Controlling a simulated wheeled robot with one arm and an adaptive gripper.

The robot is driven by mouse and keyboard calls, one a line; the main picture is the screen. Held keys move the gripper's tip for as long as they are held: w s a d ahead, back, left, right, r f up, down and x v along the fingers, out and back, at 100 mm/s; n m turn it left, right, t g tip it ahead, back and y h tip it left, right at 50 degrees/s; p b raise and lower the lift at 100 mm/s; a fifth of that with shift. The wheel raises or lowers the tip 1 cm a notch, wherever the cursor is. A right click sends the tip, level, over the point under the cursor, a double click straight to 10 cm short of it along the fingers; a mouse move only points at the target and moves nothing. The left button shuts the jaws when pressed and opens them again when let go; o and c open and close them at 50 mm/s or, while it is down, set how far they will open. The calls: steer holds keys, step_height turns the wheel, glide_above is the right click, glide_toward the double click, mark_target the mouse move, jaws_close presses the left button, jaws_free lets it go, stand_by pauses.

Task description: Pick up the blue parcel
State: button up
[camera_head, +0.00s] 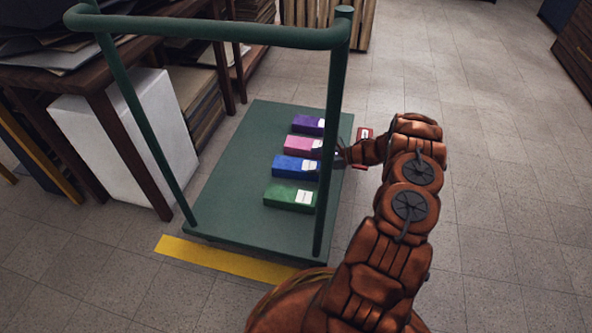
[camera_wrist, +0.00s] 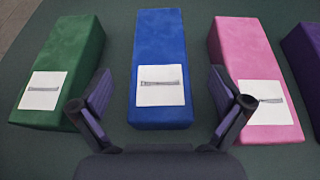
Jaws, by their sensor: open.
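The blue parcel (camera_head: 296,166) lies on the green cart's deck, between a green parcel and a pink parcel. In the wrist view the blue parcel (camera_wrist: 160,60) lies lengthwise ahead, with a white label on its near end. My gripper (camera_wrist: 170,95) is open, its two dark fingers standing on either side of the blue parcel's near end. In the head view my gripper (camera_head: 341,156) is at the parcel's right end, partly hidden by the cart's post and my arm.
The green parcel (camera_head: 291,196), pink parcel (camera_head: 301,145) and purple parcel (camera_head: 308,124) lie in a row with it on the cart (camera_head: 230,190). The cart's handle frame (camera_head: 333,130) rises close to my arm. The floor at right is clear.

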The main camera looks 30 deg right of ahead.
mark_target(301, 164)
steer(key=b+x, duration=0.1)
steer(key=x, duration=0.1)
steer(key=b+x, duration=0.1)
steer(key=x, duration=0.1)
steer(key=shift+s+f, duration=0.1)
steer(key=shift+f, duration=0.2)
steer(key=shift+w+a+f, duration=0.1)
steer(key=shift+w+a, duration=0.25)
steer(key=shift+w, duration=0.05)
steer(key=c, duration=1.5)
